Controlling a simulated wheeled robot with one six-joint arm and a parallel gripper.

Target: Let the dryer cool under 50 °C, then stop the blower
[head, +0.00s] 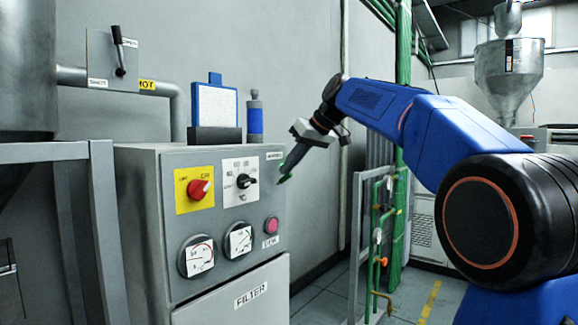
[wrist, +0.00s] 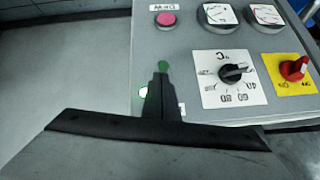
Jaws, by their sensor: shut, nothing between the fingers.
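The grey dryer cabinet (head: 150,230) stands at left in the head view. Its panel has a red knob (head: 198,189) on a yellow plate, a black temperature dial (head: 244,181) on a white °C plate, two round gauges and a pink button (head: 271,225). In the wrist view, upside down, the dial (wrist: 232,73), red knob (wrist: 294,69) and pink button (wrist: 165,18) show. The gauge readings are too small to read. My gripper (head: 285,178) is shut and empty, beside the panel's upper right, apart from dial and button. It also shows in the wrist view (wrist: 162,68).
A green lamp (wrist: 143,92) sits by my fingers, partly hidden. A wall lever (head: 119,50) is above left. A white-faced blue filter block (head: 215,106) and a blue cylinder (head: 255,121) stand on the cabinet. Green pipes (head: 378,240) rise at right.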

